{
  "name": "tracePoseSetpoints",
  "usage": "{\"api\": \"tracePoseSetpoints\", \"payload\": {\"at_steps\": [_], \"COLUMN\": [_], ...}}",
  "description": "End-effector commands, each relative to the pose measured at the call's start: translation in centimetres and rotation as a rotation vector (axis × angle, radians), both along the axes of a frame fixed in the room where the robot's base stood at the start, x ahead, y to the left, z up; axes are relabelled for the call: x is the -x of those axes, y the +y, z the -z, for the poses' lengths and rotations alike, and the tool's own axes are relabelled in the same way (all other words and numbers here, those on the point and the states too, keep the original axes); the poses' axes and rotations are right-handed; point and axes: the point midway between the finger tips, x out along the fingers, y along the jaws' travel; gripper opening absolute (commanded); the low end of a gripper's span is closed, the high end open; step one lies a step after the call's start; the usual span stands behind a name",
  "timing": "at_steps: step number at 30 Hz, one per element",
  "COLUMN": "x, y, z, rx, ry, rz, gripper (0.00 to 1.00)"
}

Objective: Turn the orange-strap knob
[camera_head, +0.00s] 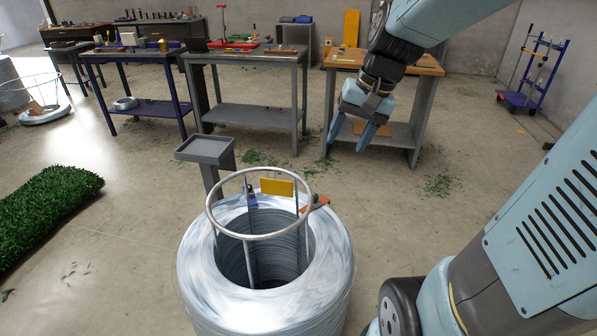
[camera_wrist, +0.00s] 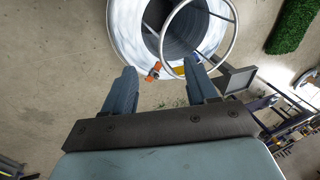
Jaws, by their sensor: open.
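A large coil of silvery wire (camera_head: 205,270) stands on the floor in front of me, with a metal ring frame (camera_head: 210,212) rising from its hollow middle. In the wrist view this orange piece (camera_wrist: 153,72) lies at the coil's near edge, ahead of and between my fingers. My gripper (camera_head: 354,139) is open and empty, up and to the right of the coil. Its two blue fingers also show in the wrist view (camera_wrist: 162,88). Finer detail of the knob is too small to tell.
A yellow plate (camera_head: 277,187) and a small blue piece (camera_head: 251,197) are on the ring frame. A grey stand with a tray (camera_head: 205,151) is behind the coil. Workbenches (camera_head: 245,117) line the back. Green turf (camera_head: 45,213) lies left. Floor right of the coil is open.

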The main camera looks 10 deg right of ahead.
Motion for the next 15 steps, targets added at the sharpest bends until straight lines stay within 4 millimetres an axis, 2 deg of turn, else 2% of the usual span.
{"api": "tracePoseSetpoints", "payload": {"at_steps": [15], "x": [-9.7], "y": [0.2], "z": [7.5], "rx": [-0.353], "ry": [0.291], "rz": [0.232], "gripper": [0.58]}}
